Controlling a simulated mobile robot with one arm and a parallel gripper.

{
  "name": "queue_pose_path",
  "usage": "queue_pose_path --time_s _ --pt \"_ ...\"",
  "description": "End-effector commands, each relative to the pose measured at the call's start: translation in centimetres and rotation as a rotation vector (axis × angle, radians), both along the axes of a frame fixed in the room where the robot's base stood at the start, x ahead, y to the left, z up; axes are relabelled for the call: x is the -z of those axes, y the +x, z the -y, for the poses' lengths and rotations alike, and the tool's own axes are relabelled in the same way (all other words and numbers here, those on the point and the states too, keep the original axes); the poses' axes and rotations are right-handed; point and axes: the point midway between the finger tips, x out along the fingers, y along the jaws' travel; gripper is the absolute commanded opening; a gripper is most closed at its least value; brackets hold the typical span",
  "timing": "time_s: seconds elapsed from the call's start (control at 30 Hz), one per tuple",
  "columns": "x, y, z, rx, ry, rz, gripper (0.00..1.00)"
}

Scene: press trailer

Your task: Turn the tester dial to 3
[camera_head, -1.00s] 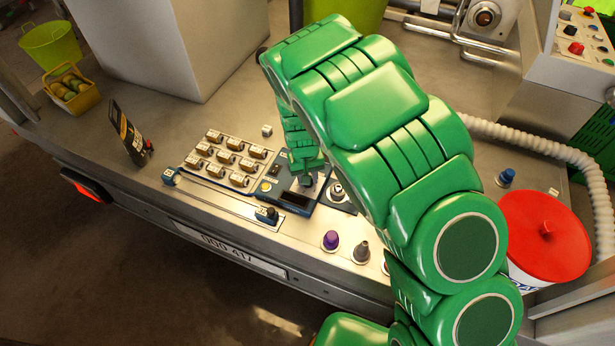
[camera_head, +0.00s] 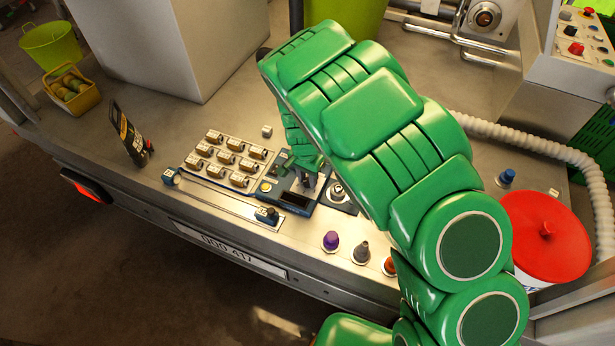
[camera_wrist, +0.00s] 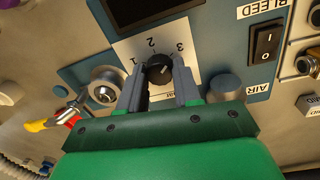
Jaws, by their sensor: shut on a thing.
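The tester dial is a black round knob (camera_wrist: 160,71) on a white plate (camera_wrist: 133,50) marked 1, 2 and 3, in the wrist view. My gripper (camera_wrist: 160,86) has its two grey fingers on either side of the knob, shut on it. A light line on the knob's top is visible, but I cannot tell for sure which number it points at. In the head view, my gripper (camera_head: 308,178) is over the blue tester panel (camera_head: 270,190), and my green arm hides part of the panel. The knob itself is hard to make out there.
Beside the dial in the wrist view are a black rocker switch (camera_wrist: 266,42), a blue-grey round button (camera_wrist: 223,87) and a metal fitting (camera_wrist: 104,84).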

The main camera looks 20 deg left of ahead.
Motion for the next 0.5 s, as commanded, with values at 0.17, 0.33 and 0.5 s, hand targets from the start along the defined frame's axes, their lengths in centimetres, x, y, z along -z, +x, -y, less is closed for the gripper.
queue_pose_path --time_s 0.17,0.33,0.5 --pt "-0.02 0.04 0.0 0.043 0.0 0.001 0.02" --pt "-0.02 0.05 -0.01 0.059 0.001 0.001 0.02" --pt "-0.02 0.05 -0.01 0.061 0.001 0.001 0.02"
